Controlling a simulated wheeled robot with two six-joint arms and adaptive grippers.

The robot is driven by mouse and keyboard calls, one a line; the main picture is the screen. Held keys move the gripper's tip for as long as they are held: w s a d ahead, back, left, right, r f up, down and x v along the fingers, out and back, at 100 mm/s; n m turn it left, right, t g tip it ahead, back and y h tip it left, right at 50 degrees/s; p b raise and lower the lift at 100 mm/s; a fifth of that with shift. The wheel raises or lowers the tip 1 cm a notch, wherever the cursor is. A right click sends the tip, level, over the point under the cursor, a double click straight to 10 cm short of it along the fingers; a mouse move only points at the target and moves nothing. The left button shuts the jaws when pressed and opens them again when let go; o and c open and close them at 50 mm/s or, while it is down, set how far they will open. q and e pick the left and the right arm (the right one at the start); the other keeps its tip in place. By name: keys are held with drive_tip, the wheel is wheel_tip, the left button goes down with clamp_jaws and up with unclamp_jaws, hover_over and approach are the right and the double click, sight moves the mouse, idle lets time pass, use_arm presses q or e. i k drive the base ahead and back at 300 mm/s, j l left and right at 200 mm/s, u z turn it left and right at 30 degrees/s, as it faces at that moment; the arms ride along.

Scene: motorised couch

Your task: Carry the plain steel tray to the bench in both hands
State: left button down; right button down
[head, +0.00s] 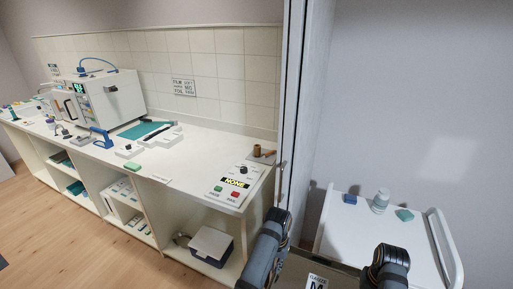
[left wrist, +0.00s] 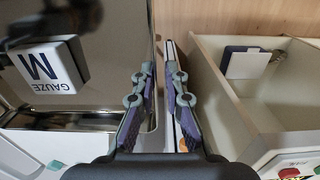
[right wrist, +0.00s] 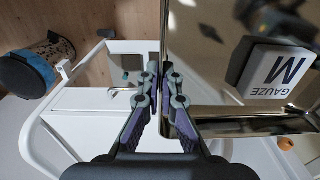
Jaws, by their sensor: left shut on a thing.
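The plain steel tray (head: 305,270) shows at the bottom of the head view, between my two grippers, and it is mostly cut off. A white box marked GAUZE M (left wrist: 50,65) lies in it; the box also shows in the right wrist view (right wrist: 277,72). My left gripper (left wrist: 158,72) is shut on one tray wall. My right gripper (right wrist: 160,70) is shut on the opposite wall, with the wall running between its fingers. The white bench (head: 190,160) stands to the left, its near right end close to my left gripper.
A control panel marked HOME (head: 235,183) and a brown cup (head: 256,150) occupy the bench's near end. A white railed trolley (head: 345,235) with a bottle (head: 380,201) stands at right. A blue bin (right wrist: 30,75) is on the floor. A wall edge (head: 292,100) rises beyond the bench end.

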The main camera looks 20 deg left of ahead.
sight(188, 165)
drive_tip(key=i+j, duration=0.1)
drive_tip(key=j, duration=2.7)
